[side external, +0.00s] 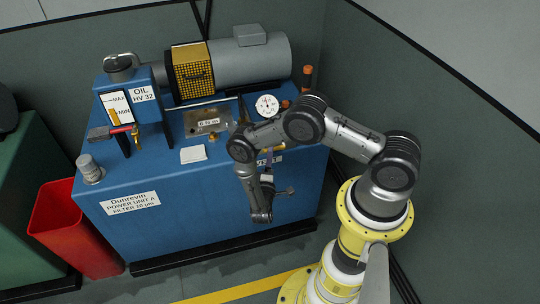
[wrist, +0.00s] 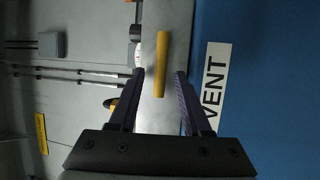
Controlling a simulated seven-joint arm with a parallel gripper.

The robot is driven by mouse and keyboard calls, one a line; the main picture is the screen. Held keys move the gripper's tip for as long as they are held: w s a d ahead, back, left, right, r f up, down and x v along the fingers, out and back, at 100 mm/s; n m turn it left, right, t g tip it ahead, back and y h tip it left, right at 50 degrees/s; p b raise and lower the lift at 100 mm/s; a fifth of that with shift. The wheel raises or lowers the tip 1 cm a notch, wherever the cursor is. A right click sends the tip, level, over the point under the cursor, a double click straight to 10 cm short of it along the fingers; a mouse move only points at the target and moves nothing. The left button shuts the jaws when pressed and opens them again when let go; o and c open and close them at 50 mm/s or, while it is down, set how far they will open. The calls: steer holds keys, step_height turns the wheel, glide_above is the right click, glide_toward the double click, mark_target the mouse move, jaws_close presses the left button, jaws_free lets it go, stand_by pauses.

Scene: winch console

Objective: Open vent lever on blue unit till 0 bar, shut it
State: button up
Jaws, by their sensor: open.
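The blue unit (side external: 190,225) stands against the wall in the side external view, with a white-faced pressure gauge (side external: 267,105) on top; its reading is too small to tell. In the wrist view, the yellow vent lever (wrist: 161,50) lies lengthwise in front of my gripper (wrist: 160,73), beside the VENT label (wrist: 214,88) on the blue panel. My gripper is open. The lever's near end shows between the two fingertips, with a gap on each side; I cannot tell its depth. In the side external view my arm largely hides the lever and the label.
A red bin (side external: 75,230) stands left of the unit. An oil tank (side external: 130,90), a grey motor (side external: 250,65) and an orange-topped handle (side external: 307,78) rise from the unit's top. The floor in front is clear beyond a yellow line (side external: 235,288).

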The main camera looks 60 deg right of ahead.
jaws_close()
stand_by(1.4)
